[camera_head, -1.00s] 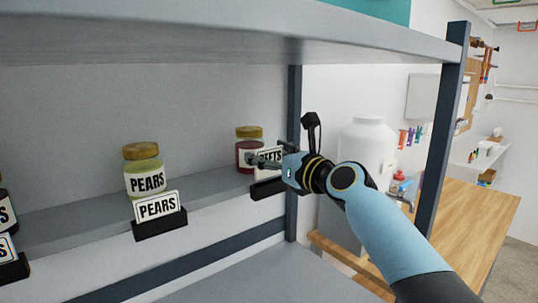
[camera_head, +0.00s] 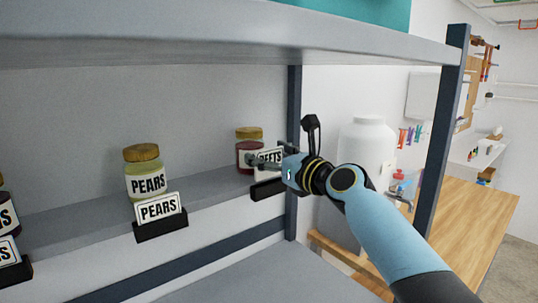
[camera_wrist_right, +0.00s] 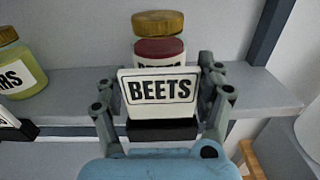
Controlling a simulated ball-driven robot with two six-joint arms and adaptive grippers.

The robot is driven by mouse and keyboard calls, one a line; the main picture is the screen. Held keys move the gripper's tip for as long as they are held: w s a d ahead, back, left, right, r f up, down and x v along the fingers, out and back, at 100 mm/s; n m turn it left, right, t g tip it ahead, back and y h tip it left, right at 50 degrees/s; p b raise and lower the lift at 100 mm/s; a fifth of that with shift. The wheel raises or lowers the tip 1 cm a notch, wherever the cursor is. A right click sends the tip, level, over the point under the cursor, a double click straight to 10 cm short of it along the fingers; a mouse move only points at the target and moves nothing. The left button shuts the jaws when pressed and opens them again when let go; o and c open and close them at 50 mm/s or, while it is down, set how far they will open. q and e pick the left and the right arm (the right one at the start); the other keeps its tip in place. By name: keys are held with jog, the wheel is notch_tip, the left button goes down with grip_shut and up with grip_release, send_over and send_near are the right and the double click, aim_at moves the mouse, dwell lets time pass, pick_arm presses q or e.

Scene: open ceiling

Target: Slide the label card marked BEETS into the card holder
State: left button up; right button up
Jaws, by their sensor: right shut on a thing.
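The white BEETS card (camera_head: 270,158) is upright between the fingers of my right gripper (camera_head: 266,161) at the shelf's front edge. In the right wrist view the card (camera_wrist_right: 158,92) faces me, with a finger of the gripper (camera_wrist_right: 160,98) at each side edge. The black card holder (camera_head: 267,189) is directly below the card, and it also shows in the right wrist view (camera_wrist_right: 162,130). The card's lower edge meets the holder's top in the picture; I cannot tell whether it sits in the slot. My left gripper is not in view.
A red jar with a gold lid (camera_head: 249,148) stands behind the card. A PEARS jar (camera_head: 145,173) and a filled PEARS holder (camera_head: 160,229) are to the left. A dark shelf post (camera_head: 294,110) rises close to my right gripper, and an upper shelf (camera_head: 220,45) hangs above.

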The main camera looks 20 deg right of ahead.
aim_at(270, 177)
dwell(0.8)
jog(key=shift+f+b, duration=1.2)
jog(key=shift+f, duration=0.85)
jog(key=o, duration=1)
jog(key=shift+a, duration=0.15)
jog(key=shift+o, duration=0.2)
jog(key=shift+f, duration=0.1)
jog(key=shift+s+f, duration=0.1)
jog(key=shift+s+d+f, duration=0.1)
jog(key=shift+s+d, duration=0.1)
jog(key=shift+s, duration=0.05)
jog(key=v, duration=1.1)
jog(key=shift+r, duration=0.45)
jog(key=shift+s, duration=0.1)
